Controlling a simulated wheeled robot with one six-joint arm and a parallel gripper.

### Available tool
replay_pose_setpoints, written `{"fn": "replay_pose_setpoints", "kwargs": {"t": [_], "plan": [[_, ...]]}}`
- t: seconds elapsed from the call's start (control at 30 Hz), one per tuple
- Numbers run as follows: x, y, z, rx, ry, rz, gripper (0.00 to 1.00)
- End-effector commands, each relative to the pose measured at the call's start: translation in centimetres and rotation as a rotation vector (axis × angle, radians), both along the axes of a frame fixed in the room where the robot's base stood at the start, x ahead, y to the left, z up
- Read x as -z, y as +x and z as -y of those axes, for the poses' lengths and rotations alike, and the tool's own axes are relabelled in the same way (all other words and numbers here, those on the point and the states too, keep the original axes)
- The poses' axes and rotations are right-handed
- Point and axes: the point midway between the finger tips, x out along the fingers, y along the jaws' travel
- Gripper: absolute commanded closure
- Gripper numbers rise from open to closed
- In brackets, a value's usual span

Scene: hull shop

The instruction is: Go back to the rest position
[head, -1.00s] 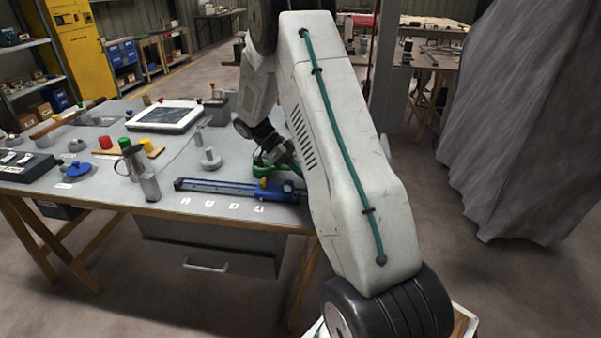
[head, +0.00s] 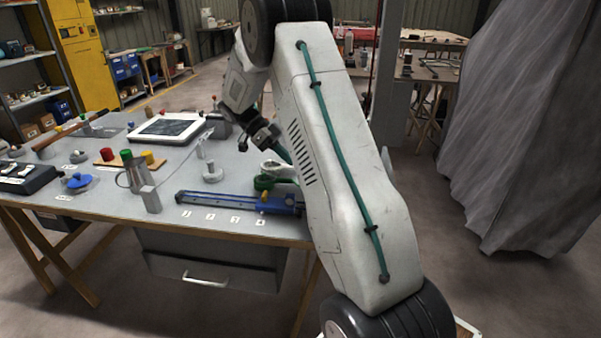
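My arm rises from the lower right, bends at the top and comes down to its dark wrist over the right part of the workbench (head: 115,205). My gripper (head: 268,140) is above the bench surface, apart from it, and partly hidden behind my large white arm link. Its fingers cannot be made out, so whether it is open or shut does not show. A green round thing (head: 263,182) and a pale part beside it lie on the bench below the gripper.
A blue rail device (head: 225,201) lies at the bench's front edge. A grey knobbed weight (head: 212,173), a metal jug (head: 134,174), a tablet (head: 166,130) and a board with coloured knobs (head: 130,161) stand further left. A grey draped sheet (head: 520,130) hangs at right.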

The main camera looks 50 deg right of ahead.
Motion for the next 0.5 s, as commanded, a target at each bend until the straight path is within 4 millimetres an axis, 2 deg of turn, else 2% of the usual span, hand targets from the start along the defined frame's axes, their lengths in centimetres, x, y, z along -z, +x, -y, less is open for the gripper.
{"fn": "replay_pose_setpoints", "kwargs": {"t": [0.2, 0.5], "plan": [[-1.5, 2.2, -0.7, -0.001, 0.000, 0.001, 1.00], [-1.9, 2.6, -1.0, -0.001, 0.001, 0.000, 1.00]]}}
